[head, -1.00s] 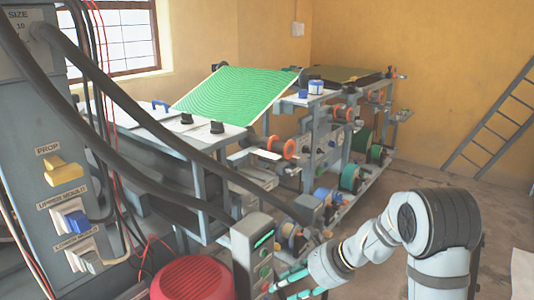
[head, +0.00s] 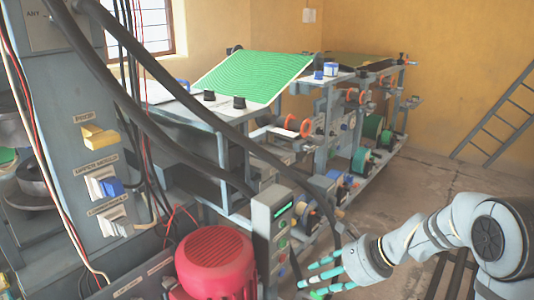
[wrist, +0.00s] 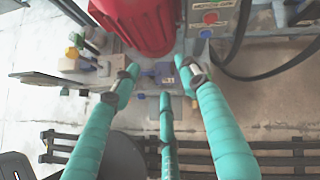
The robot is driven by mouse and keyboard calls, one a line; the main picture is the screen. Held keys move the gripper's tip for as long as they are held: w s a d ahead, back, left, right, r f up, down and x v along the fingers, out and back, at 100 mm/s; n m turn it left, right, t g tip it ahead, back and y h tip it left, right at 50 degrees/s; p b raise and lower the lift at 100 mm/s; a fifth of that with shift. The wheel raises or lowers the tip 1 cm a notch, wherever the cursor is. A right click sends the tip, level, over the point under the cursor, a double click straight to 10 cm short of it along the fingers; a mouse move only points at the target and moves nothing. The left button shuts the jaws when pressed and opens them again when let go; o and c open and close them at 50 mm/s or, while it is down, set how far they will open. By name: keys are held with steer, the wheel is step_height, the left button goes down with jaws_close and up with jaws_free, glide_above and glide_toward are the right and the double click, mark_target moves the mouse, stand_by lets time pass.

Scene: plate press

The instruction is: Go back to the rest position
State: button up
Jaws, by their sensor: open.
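My gripper (head: 318,272) shows at the lower right of the head view, with its teal fingers spread and pointing left. It is open and holds nothing. In the wrist view my gripper (wrist: 160,85) has three teal fingers reaching up the picture, apart from each other. Beyond the fingertips is the red motor (wrist: 140,22), which also shows in the head view (head: 215,258), to the left of the fingers. The fingers look clear of it. A control box (head: 272,228) with several coloured buttons stands between the motor and my gripper.
A grey panel (head: 65,130) with labelled switches stands at the left, with thick dark hoses crossing before the machine. A green sheet (head: 255,76) lies sloped on the machine. A ladder (head: 500,115) leans on the right wall. Bare floor (head: 420,185) lies right of the machine.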

steer(key=shift+w+a+f, duration=0.1)
steer(key=shift+w+f, duration=0.3)
steer(key=shift+w, duration=0.45)
